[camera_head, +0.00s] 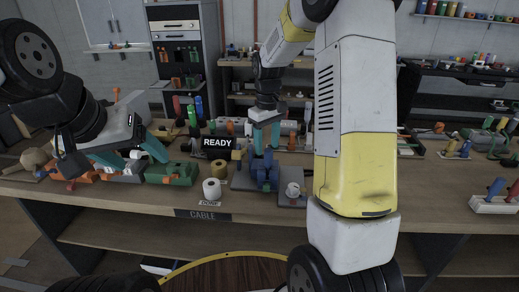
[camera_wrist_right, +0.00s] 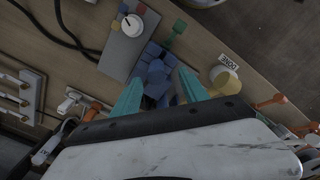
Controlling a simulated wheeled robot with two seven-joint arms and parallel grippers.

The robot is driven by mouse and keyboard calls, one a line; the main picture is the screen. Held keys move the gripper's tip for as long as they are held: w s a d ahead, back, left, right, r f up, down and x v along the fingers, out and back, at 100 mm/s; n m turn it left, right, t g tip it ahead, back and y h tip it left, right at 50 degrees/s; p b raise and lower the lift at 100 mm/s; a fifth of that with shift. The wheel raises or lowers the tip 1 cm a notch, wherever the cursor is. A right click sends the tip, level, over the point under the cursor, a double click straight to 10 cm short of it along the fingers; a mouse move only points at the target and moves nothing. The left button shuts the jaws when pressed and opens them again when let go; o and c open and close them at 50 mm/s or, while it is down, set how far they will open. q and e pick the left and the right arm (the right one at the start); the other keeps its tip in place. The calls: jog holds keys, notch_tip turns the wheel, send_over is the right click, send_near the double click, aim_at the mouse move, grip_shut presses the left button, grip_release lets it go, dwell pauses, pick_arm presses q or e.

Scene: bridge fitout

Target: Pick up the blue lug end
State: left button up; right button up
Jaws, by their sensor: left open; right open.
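A blue piece (camera_head: 265,172) stands on a grey plate on the bench; I cannot tell for sure that it is the blue lug end. My right gripper (camera_head: 266,147) points down just above it, teal fingers apart. In the right wrist view the blue piece (camera_wrist_right: 155,77) shows between the open fingers of the right gripper (camera_wrist_right: 160,88); contact cannot be made out. My left gripper (camera_head: 127,157) is open over the left of the bench, near a green block (camera_head: 172,174), holding nothing visible.
A white rack (camera_head: 495,204) with blue and red handles is far right.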

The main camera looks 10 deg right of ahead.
aim_at(268, 158)
jog(key=f, duration=0.6)
jog(key=shift+w+d+f, duration=0.1)
jog(key=shift+d+f, duration=0.1)
jog(key=shift+d, duration=0.1)
jog(key=shift+c, duration=0.2)
grip_shut()
